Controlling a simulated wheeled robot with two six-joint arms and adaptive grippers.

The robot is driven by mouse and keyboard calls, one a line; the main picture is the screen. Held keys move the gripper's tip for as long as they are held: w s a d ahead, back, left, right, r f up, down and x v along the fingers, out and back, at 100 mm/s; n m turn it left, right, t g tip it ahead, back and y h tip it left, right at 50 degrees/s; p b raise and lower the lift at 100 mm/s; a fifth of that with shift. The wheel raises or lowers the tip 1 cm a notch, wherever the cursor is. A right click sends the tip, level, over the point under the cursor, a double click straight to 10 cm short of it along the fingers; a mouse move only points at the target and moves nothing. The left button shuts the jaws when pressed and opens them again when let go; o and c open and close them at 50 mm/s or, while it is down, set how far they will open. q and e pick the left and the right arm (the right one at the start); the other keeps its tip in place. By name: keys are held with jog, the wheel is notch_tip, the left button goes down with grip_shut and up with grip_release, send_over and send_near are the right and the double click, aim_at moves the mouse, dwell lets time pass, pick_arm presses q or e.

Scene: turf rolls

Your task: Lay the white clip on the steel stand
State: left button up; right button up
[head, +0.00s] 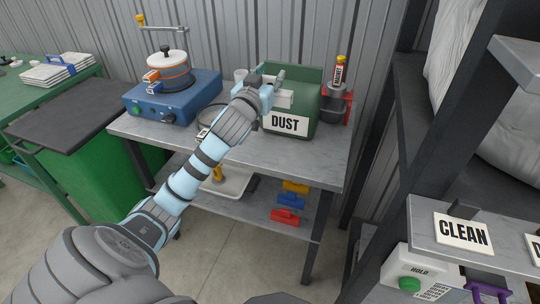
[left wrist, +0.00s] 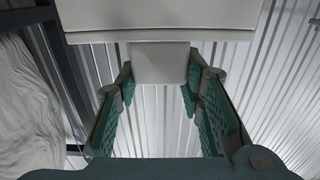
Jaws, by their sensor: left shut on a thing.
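The white clip (head: 284,98) is in my left gripper (head: 268,86), in front of the green bin marked DUST and partly hidden by the gripper. In the left wrist view the clip (left wrist: 160,62) is a pale block with a wider part at the top, and its narrower part lies between the two fingers of the left gripper (left wrist: 160,82). The grey steel stand (head: 325,154) has a flat top and a lower shelf. The held clip appears above its top; the exact height is unclear. My right gripper is not in view.
The green DUST bin (head: 305,125), a blue burner unit (head: 190,98) and a grey cup holder (head: 337,104) stand along the back of the top. Yellow, blue and red clips (head: 286,216) lie on the lower shelf. The top's front right is bare. A shelf with a CLEAN sign (head: 462,232) is at right.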

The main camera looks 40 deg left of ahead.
pick_arm(q)
notch_tip(320, 180, down, 19)
jog(key=b, duration=0.5)
jog(key=shift+r, duration=0.1)
jog(key=shift+b, duration=0.35)
jog(key=o, duration=1.1)
